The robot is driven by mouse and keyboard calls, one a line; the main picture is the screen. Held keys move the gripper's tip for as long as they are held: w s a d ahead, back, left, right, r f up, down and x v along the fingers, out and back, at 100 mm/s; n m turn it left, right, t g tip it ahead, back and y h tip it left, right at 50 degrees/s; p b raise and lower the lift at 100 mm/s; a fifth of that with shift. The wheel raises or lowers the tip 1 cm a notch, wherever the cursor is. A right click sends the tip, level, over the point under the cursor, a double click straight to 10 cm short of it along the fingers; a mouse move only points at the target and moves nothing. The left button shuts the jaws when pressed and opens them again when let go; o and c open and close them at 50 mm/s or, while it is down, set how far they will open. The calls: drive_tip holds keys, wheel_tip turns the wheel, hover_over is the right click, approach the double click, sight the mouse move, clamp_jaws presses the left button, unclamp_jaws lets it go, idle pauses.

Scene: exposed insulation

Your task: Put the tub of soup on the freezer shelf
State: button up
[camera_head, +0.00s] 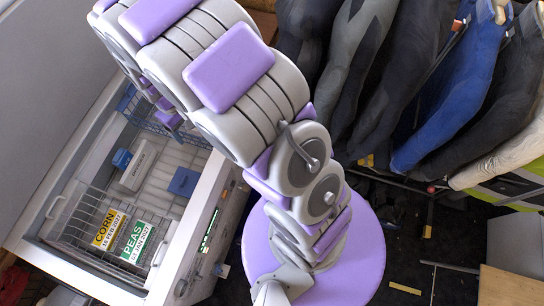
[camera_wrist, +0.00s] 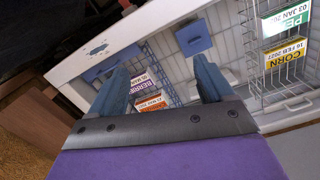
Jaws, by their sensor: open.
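My gripper (camera_wrist: 160,64) is open in the wrist view, its two blue-grey fingers wide apart with nothing held between them. It points down over the open chest freezer (camera_head: 210,190). No tub can be clearly identified as the soup. A blue box (camera_head: 183,182) lies on the pale freezer shelf; a blue box (camera_wrist: 193,38) also shows beyond the right finger in the wrist view. A whitish container (camera_head: 138,165) with a blue piece (camera_head: 122,158) at its side sits left of it. My arm hides part of the freezer's far end.
Wire baskets carry CORN (camera_head: 108,229) and PEAS (camera_head: 137,242) labels. A basket with a BERRIES label (camera_wrist: 141,84) and an orange label (camera_wrist: 150,103) shows between my fingers. Dark and blue suits (camera_head: 450,85) hang at the right. The freezer rim borders the opening.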

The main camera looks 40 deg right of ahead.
drive_tip(key=s+d+r+m, duration=0.1)
drive_tip(key=s+d+r, duration=0.2)
drive_tip(key=s+r, duration=0.3)
drive_tip(key=s+d+r+m, duration=0.1)
drive_tip(key=s+d+r, duration=0.3)
drive_tip(key=s+r, duration=0.25)
drive_tip(key=s+d+r+m, duration=0.1)
drive_tip(key=s+r, duration=0.1)
drive_tip(key=s, duration=0.6)
drive_tip(key=s+d+r+m+g, duration=0.1)
drive_tip(key=s+r, duration=0.2)
drive_tip(key=s, duration=0.5)
drive_tip(key=shift+s+d+y, duration=0.15)
drive_tip(key=shift+d+y, duration=0.15)
drive_tip(key=shift+d, duration=0.1)
drive_tip(key=shift+f, duration=0.1)
drive_tip(key=shift+f+b, duration=0.35)
drive_tip(key=shift+b, duration=0.05)
drive_tip(key=shift+c, duration=0.4)
